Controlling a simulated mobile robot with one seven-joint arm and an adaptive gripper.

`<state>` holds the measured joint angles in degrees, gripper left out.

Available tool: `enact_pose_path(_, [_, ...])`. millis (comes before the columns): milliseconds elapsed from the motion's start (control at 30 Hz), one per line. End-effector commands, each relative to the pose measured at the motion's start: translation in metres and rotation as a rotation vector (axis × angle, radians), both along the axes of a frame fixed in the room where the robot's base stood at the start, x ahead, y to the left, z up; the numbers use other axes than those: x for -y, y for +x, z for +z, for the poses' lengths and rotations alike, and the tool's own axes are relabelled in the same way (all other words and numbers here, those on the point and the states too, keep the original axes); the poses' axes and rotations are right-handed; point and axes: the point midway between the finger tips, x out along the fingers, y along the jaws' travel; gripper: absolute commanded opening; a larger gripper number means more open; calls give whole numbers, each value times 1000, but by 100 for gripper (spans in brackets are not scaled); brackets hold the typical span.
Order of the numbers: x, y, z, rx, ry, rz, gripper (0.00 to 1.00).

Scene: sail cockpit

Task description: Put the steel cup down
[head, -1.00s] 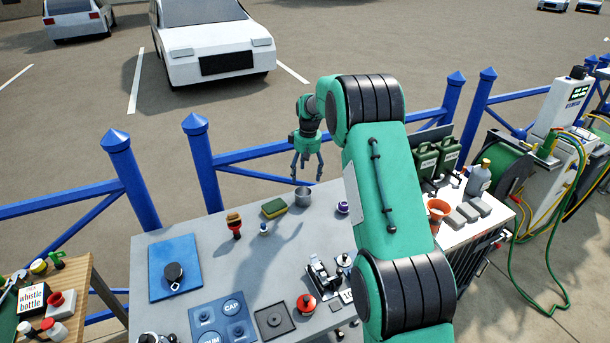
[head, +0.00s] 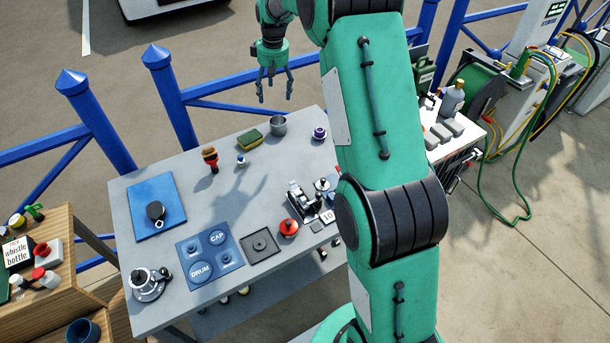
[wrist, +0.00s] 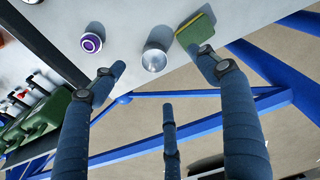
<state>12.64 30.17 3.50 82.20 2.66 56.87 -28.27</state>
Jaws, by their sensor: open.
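The steel cup (head: 278,126) stands upright on the grey table (head: 150,288) near its back edge, just right of the sponge. It also shows in the wrist view (wrist: 155,60), ahead of the fingers and apart from them. My gripper (head: 274,95) is open and empty. In the head view it hangs above and behind the cup, past the table's back edge. In the wrist view its fingers (wrist: 165,100) are spread with nothing between them.
A yellow and green sponge (head: 249,140) lies close left of the cup. A purple-and-white round item (head: 319,133) stands to its right. Blue rails (head: 230,107) run behind the table. A blue mat (head: 157,205) and a blue tray (head: 190,256) lie at the left and front.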

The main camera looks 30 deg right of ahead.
Motion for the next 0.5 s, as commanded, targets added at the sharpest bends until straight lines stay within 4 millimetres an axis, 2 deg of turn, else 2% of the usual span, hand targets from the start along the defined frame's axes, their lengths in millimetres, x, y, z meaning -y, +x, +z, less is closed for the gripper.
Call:
enact_pose_path(33, [-8, -10, 17, 12, -2, -3, 74])
enact_pose_path(100, [-17, -25, 36, 23, -4, -12, 74])
enact_pose_path(500, [-65, -117, 124, 92, -8, -61, 74])
